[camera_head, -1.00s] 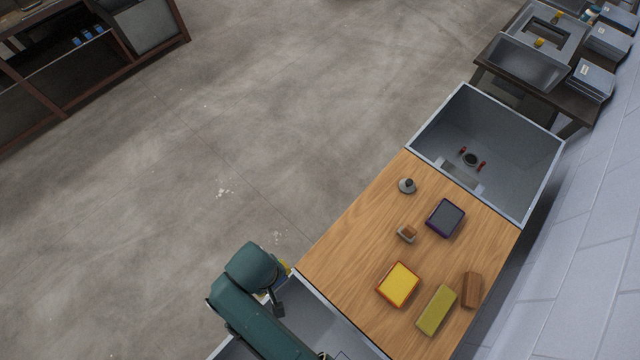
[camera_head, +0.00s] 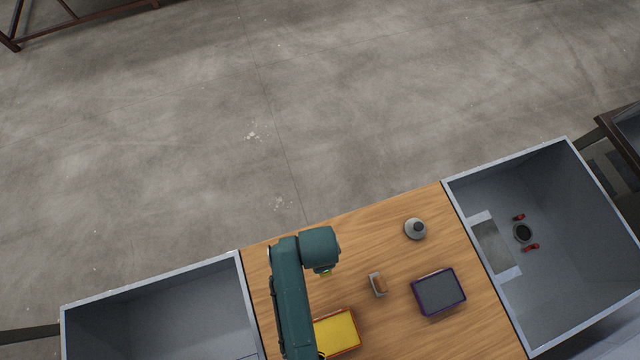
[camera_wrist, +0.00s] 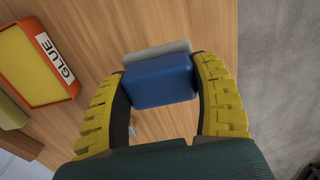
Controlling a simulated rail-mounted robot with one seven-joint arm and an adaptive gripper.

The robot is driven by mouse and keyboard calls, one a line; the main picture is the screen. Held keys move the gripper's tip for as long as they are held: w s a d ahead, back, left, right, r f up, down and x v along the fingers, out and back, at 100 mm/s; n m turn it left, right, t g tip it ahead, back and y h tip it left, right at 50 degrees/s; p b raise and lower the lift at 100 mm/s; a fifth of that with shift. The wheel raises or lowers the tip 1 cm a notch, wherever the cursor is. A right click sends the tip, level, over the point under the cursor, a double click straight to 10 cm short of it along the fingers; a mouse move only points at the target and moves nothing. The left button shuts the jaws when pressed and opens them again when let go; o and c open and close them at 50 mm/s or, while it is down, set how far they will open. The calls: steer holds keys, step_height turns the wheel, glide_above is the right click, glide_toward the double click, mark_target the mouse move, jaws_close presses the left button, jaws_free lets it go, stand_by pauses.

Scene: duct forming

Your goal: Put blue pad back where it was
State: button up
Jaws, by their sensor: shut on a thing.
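The blue pad (camera_wrist: 160,82) is between the two yellow fingers of my gripper (camera_wrist: 163,72) in the wrist view. The fingers are shut on its left and right sides. A pale grey plate-like piece (camera_wrist: 158,52) shows just behind the pad; I cannot tell if it is part of it. The pad is above the wooden table (camera_wrist: 190,20); its exact height is unclear. In the head view my gripper (camera_head: 325,272) is over the left part of the table, mostly hidden under my arm, and the pad is hidden.
A yellow-and-orange glue box (camera_head: 337,333) lies beside my arm. A small brown-topped block (camera_head: 378,285), a purple-rimmed dark pad (camera_head: 439,291) and a grey round knobbed item (camera_head: 415,229) stand to the right. Grey bins flank the table, left (camera_head: 160,310) and right (camera_head: 570,200).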

step_height(320, 180, down, 6)
steer(key=shift+r, duration=0.1)
steer(key=shift+b, duration=0.3)
steer(key=o, duration=1.1)
steer(key=shift+f, duration=0.2)
steer(key=shift+o, duration=0.2)
